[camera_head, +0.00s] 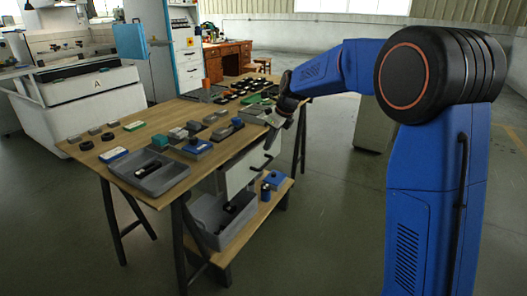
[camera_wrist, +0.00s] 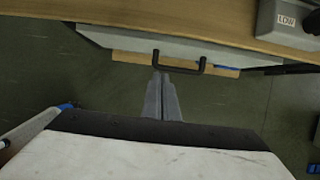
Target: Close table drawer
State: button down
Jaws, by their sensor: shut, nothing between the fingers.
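The table drawer (camera_wrist: 115,41) shows in the wrist view as a pale grey strip standing out from under the wooden table's edge. How far it is open I cannot tell. Its dark bar handle (camera_wrist: 180,68) sticks out towards me. In the head view the pale drawer unit (camera_head: 238,176) hangs under the table's right side, partly hidden by the tabletop. My gripper (camera_wrist: 162,76) is shut and empty, its fingertips close to the left part of the handle. Contact is unclear. In the head view my gripper (camera_head: 271,142) points down beside the table's right edge.
The wooden tabletop (camera_head: 150,140) carries several small blocks and a grey tray (camera_head: 150,187). A lower shelf (camera_head: 255,222) holds a grey bin (camera_head: 207,212) and blue items (camera_head: 274,179). A grey box marked LOW (camera_wrist: 285,20) sits near the table edge. The floor on the right is open.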

jog(key=v, duration=0.5)
jog(key=s+a+f+n+g+y, duration=0.1)
jog(key=s+a+f+g+y, duration=0.15)
jog(key=s+f, duration=0.3)
jog(key=m+t+y, duration=0.1)
jog(key=t+y, duration=0.8)
jog(key=t, duration=0.2)
send_near(250, 154)
jog(key=shift+g+h, duration=0.25)
jog(key=x, duration=0.6)
jog(key=shift+w+r, duration=0.2)
jog(key=shift+w, duration=0.1)
jog(key=shift+a, duration=0.15)
